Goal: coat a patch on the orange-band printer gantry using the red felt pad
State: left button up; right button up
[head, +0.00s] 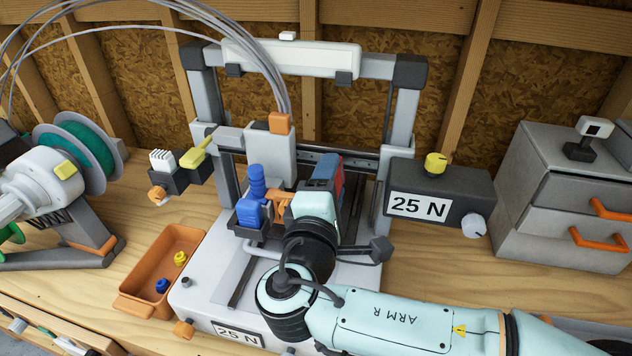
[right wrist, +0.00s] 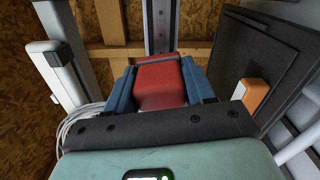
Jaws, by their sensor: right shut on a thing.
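The printer gantry (head: 402,122) is a grey frame with two posts and a white top bar. Its white carriage (head: 270,152) bears an orange block (head: 280,123). My right gripper (head: 322,172) is in front of the gantry, right of the carriage. It is shut on the red felt pad (head: 338,180), which is mostly hidden behind the gripper. In the right wrist view the pad (right wrist: 162,88) sits between the blue fingers, with a grey upright beyond it. Whether the pad touches the gantry cannot be told.
A dark box (head: 440,190) labelled 25 N juts out right of the gantry. An orange bin (head: 140,300) with small parts and a green spool (head: 80,150) are at left. A grey drawer cabinet (head: 565,215) is at right. Grey tubes arch over the carriage.

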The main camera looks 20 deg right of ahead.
aim_at(288, 179)
pick_arm(q)
jog(key=shift+s+a+f+b, duration=0.15)
jog(key=shift+f+b, duration=0.6)
jog(key=shift+f, duration=0.25)
pick_arm(e)
jog(key=shift+s+a+f, duration=0.1)
jog(key=shift+s+f, duration=0.1)
jog(key=shift+s, duration=0.05)
jog(key=shift+w+a+p, duration=0.35)
jog(key=shift+w+a, duration=0.35)
jog(key=shift+a, duration=0.25)
jog(key=shift+w+a+p, duration=0.3)
jog(key=shift+w+a, duration=0.35)
jog(key=shift+a, duration=0.35)
jog(key=shift+w+a+p, duration=0.35)
jog(key=shift+w+a, duration=0.35)
jog(key=shift+a, duration=0.25)
pick_arm(q)
jog(key=shift+r, duration=0.85)
pick_arm(e)
jog(key=shift+s, duration=0.1)
